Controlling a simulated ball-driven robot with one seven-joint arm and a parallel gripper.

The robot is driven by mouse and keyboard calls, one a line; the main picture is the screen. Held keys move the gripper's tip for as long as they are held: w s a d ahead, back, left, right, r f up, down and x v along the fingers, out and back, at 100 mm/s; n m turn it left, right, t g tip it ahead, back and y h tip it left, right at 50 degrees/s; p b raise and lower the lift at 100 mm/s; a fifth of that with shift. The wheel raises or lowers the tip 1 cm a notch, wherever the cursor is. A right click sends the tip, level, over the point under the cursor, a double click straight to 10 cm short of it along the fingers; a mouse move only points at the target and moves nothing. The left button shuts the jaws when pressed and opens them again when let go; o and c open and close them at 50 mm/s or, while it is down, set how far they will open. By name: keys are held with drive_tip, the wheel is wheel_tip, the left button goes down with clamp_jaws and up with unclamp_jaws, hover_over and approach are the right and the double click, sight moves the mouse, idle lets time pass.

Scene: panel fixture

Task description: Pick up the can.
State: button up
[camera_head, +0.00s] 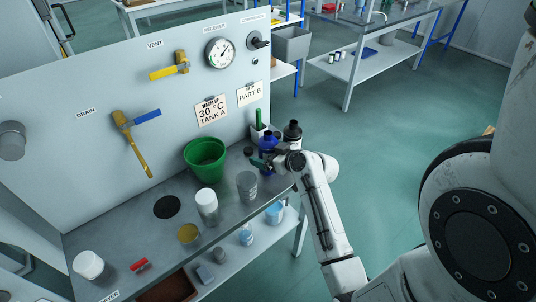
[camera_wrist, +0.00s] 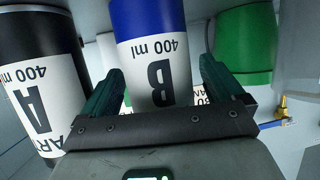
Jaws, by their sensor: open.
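A blue can (camera_head: 268,141) with a white label stands at the right end of the grey bench; in the wrist view the blue can (camera_wrist: 152,50) reads "B 400 ml", upside down. A black can (camera_head: 293,131), marked A in the wrist view (camera_wrist: 35,80), stands close to its right in the head view. My gripper (camera_wrist: 160,66) is open, its green fingers on either side of the blue can's outline. I cannot tell how deep the can sits between them or whether they touch it. In the head view my wrist partly hides the can's lower part.
A green bucket (camera_head: 205,158) stands left of the cans, with a grey cup (camera_head: 246,186) and a white-lidded container (camera_head: 206,203) in front. A white holder (camera_head: 258,132) with a green item is behind. The upright panel (camera_head: 110,80) carries valves and a gauge.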

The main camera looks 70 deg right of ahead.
drive_tip(key=c, duration=1.5)
drive_tip(key=shift+r, duration=0.1)
drive_tip(key=shift+r, duration=0.1)
